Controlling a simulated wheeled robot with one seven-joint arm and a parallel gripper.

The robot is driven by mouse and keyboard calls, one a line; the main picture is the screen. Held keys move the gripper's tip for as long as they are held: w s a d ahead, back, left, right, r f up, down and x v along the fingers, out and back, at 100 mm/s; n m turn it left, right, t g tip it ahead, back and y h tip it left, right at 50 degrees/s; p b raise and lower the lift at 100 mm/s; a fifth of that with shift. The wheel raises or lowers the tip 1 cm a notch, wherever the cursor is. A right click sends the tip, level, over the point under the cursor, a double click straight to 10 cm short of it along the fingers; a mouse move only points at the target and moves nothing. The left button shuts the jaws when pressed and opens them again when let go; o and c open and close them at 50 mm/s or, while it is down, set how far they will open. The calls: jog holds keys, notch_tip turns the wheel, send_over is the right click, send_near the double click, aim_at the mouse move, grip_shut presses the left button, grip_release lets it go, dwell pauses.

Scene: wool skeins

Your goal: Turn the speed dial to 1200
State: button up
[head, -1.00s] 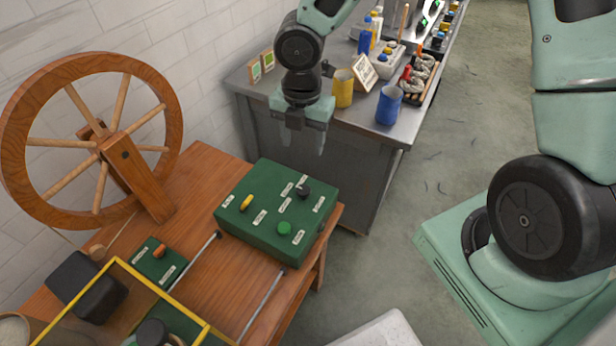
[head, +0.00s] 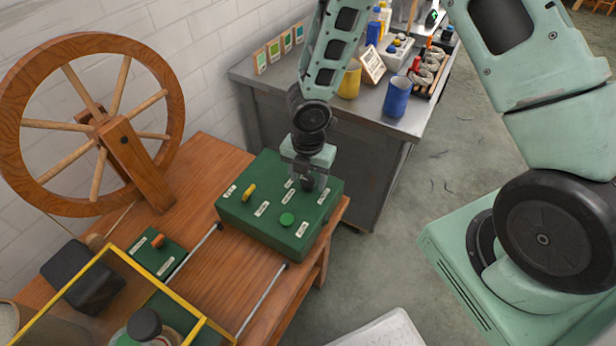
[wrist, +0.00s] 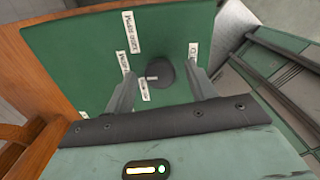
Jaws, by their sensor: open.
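The green control box (head: 245,220) sits on the wooden table. It carries a black round dial (wrist: 160,73), a yellow knob (head: 249,192), a green button (head: 287,219) and several white labels, whose print is too small for me to read surely. My gripper (head: 305,181) points down over the far right part of the box, at the dial. In the wrist view its two fingers stand apart, one on each side of the dial, with visible gaps. The dial is mostly hidden by the gripper in the head view. Its pointer setting cannot be read.
A spoked wooden wheel (head: 113,48) stands at the left. A small green box with an orange switch (head: 157,241) and a yellow-framed guard (head: 112,249) are nearer. A grey bench (head: 330,130) with cups and bottles stands behind.

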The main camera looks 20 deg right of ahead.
jog(key=c, duration=1)
jog(key=shift+m, duration=0.5)
jog(key=m+b, duration=0.1)
jog(key=m, duration=0.4)
jog(key=shift+m+b, duration=0.3)
jog(key=shift+b, duration=0.1)
jog(key=m+b, duration=0.1)
jog(key=m, duration=0.4)
jog(key=shift+m, duration=0.4)
jog(key=o, duration=1)
